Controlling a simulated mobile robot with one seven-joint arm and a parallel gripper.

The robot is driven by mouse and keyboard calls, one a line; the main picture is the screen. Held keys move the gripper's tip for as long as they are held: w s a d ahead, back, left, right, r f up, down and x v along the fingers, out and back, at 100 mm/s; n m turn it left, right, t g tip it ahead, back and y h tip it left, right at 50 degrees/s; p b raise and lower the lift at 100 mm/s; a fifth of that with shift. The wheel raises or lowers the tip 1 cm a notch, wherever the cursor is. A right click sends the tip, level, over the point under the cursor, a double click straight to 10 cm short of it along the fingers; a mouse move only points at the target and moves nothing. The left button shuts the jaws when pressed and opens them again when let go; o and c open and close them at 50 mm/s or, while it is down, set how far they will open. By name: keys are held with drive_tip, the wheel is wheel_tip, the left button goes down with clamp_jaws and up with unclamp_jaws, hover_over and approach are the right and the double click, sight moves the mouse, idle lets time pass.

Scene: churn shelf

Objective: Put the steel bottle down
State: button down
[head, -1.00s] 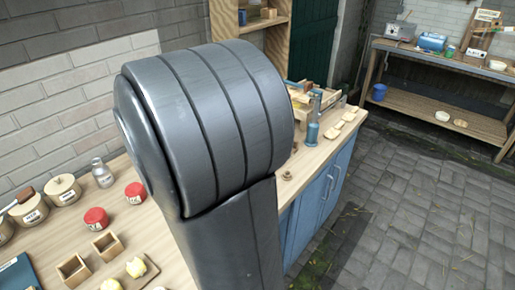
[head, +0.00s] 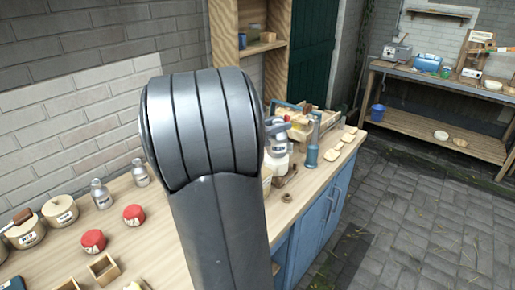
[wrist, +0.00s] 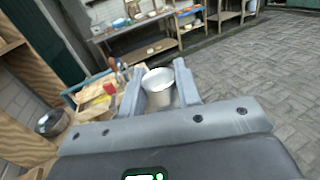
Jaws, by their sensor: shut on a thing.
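My gripper (wrist: 159,90) is shut on the steel bottle (wrist: 158,92) in the wrist view. The bottle is a silvery metal cylinder with a pale round end facing the camera, one finger on each side. In the head view my arm covers much of the workbench (head: 165,225), and my gripper is partly hidden behind it. Pale, silvery shapes show just right of the arm, but I cannot tell there which is the held bottle or whether it touches the bench.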

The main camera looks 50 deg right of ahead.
drive_tip(key=w+a+f, duration=0.1)
drive_tip(key=w+f, duration=0.5)
drive_tip(key=f, duration=0.2)
drive_tip(key=shift+w+a, duration=0.15)
drive_tip(key=shift+a, duration=0.05)
drive_tip(key=shift+f, duration=0.4)
drive_tip(key=c, duration=1.1)
unclamp_jaws()
drive_tip(key=shift+o, duration=0.2)
